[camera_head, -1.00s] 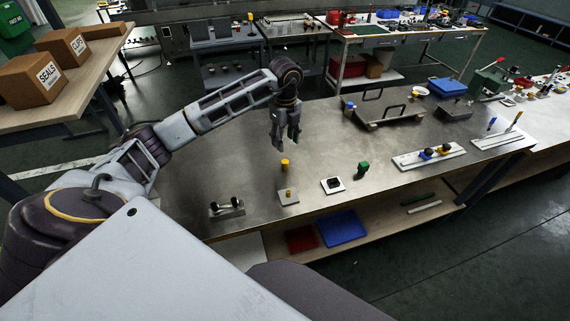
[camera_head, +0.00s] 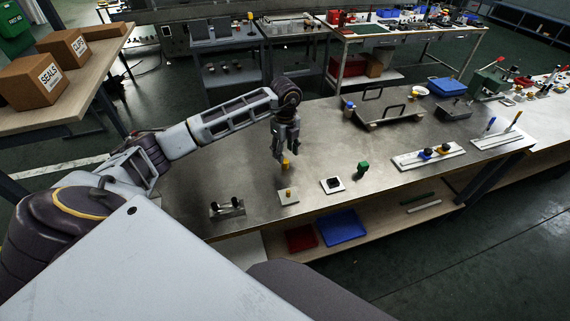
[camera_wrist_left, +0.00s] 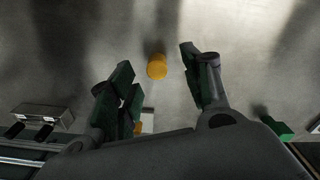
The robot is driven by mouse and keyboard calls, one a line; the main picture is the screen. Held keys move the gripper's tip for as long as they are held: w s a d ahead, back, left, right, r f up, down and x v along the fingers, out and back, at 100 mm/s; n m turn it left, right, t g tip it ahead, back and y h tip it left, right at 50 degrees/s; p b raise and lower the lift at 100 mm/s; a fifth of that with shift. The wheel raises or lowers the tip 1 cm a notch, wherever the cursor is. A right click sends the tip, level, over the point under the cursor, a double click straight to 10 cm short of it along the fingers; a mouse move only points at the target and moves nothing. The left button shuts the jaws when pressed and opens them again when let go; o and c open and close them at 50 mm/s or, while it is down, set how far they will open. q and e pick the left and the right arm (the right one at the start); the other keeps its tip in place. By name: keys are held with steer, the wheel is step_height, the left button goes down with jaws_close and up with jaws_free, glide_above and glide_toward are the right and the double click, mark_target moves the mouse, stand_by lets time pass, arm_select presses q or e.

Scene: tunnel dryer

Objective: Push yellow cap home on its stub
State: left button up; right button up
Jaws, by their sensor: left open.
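The yellow cap (camera_head: 285,164) stands on the steel table, apart from the pale plate (camera_head: 289,198) with the small yellow stub (camera_head: 288,191) nearer to me. My left gripper (camera_head: 284,155) is open, pointing down just above the cap and partly hiding it. In the left wrist view the cap (camera_wrist_left: 157,67) shows between the two spread fingers (camera_wrist_left: 156,76), touching neither as far as I can tell. The plate and stub (camera_wrist_left: 138,128) are mostly hidden there behind the gripper. My right gripper is not in view.
A green cap (camera_head: 363,168) and a white plate with a black square (camera_head: 333,185) lie to the right. A metal block with black knobs (camera_head: 227,209) stands at the front left. A handled tray (camera_head: 390,116) is farther back. The table behind the gripper is clear.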

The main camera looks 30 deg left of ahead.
mark_target(285, 161)
arm_select(q)
steer(key=f, duration=0.1)
steer(key=s+f, duration=0.1)
steer(key=f, duration=0.1)
steer(key=shift+d+f+p, duration=0.15)
steer(key=shift+d+p, duration=0.05)
steer(key=shift+p, duration=0.15)
steer(key=shift+w+f, duration=0.1)
steer(key=shift+f, duration=0.55)
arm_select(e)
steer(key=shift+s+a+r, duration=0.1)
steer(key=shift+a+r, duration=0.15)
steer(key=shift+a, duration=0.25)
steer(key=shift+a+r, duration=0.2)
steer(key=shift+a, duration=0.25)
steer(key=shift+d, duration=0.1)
arm_select(q)
steer(key=c, duration=0.7)
steer(key=shift+c, duration=1.3)
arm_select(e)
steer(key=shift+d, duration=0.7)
